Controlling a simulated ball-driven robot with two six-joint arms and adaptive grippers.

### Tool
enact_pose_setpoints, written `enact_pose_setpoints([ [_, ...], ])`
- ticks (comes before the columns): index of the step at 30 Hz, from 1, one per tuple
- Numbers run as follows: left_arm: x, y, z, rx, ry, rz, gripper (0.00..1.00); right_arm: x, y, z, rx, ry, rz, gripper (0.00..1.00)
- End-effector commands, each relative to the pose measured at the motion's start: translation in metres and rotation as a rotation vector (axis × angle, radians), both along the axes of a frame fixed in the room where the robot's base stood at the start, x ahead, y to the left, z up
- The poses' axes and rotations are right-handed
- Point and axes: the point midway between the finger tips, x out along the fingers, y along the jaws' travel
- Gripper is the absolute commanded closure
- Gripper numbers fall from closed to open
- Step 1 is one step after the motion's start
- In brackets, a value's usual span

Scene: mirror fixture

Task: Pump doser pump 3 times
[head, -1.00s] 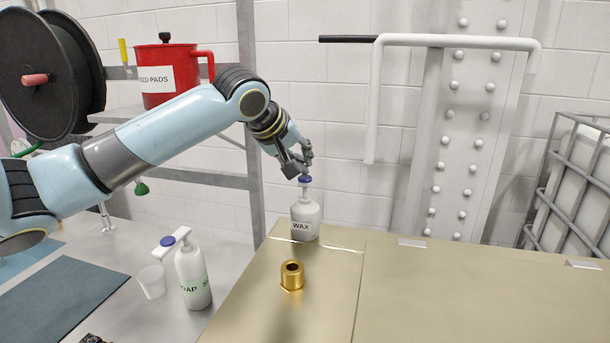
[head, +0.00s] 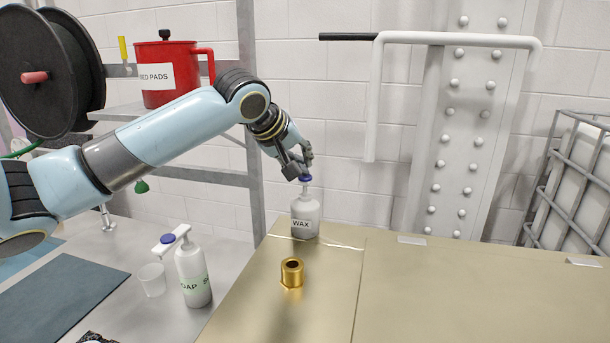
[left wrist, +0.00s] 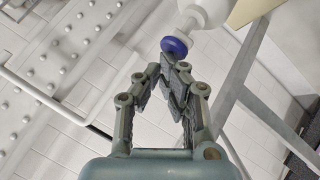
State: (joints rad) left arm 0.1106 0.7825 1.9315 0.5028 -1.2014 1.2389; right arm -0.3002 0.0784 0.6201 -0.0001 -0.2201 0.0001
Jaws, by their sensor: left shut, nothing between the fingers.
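The white doser bottle labelled WAX (head: 305,217) stands upright at the back left corner of the gold-coloured bench top. Its blue pump head (head: 305,178) sits on a white stem. My left gripper (head: 303,172) is shut and empty, its fingertips right above the blue pump head. In the left wrist view the closed fingertips (left wrist: 172,62) are close to the blue pump head (left wrist: 175,47); I cannot tell whether they touch it. The bottle (left wrist: 212,10) shows partly at the top edge there. My right gripper is not in view.
A gold ring-shaped part (head: 292,272) stands on the bench in front of the WAX bottle. A soap dispenser (head: 193,275) and a clear cup (head: 152,279) stand on the grey table at left. A red pot (head: 172,72) is on the shelf.

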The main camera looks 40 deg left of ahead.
Motion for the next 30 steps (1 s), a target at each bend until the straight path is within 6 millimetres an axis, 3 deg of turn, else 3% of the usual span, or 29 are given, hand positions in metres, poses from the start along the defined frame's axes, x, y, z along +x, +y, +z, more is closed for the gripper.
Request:
enact_pose_setpoints([
  [30,-0.001,-0.001,-0.015,-0.003,0.005,0.000,1.00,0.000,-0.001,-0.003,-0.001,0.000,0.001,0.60],
])
